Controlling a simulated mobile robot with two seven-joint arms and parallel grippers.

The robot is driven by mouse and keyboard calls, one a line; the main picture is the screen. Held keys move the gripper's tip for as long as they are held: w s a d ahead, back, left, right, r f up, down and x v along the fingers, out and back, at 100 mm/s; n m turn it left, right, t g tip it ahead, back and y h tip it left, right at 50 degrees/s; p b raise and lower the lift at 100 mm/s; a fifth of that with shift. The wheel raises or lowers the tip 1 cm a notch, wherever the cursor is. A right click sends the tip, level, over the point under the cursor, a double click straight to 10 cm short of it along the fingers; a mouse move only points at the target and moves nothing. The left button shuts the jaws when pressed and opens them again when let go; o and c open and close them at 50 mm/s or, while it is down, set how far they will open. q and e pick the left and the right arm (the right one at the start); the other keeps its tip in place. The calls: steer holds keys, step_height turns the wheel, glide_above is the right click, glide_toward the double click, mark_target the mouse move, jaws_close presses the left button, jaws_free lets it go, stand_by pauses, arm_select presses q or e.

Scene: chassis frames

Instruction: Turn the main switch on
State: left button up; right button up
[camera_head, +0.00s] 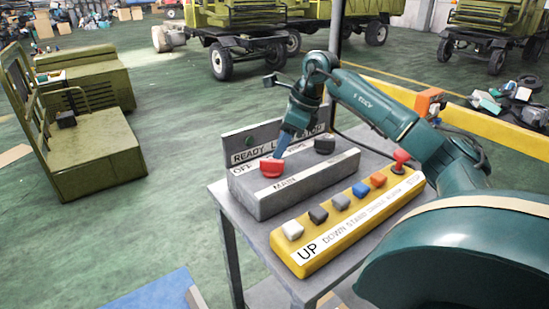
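The main switch is a red knob (271,168) on the top of a grey box (305,183), above the label MAIN, with OFF lettered to its left. My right gripper (282,150) reaches down from the upper right. Its blue finger tip is just above and behind the red knob; I cannot tell whether it touches. The gap between the fingers does not show, and the knob's exact angle is hard to read. My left gripper is not in view.
The grey box stands on a grey table (228,208). A black knob (325,144) is to the right of the red one. Green vehicles stand on the floor behind.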

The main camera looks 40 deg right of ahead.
mark_target(273, 160)
steer(key=x, duration=0.5)
steer(key=shift+w, duration=0.1)
jaws_close()
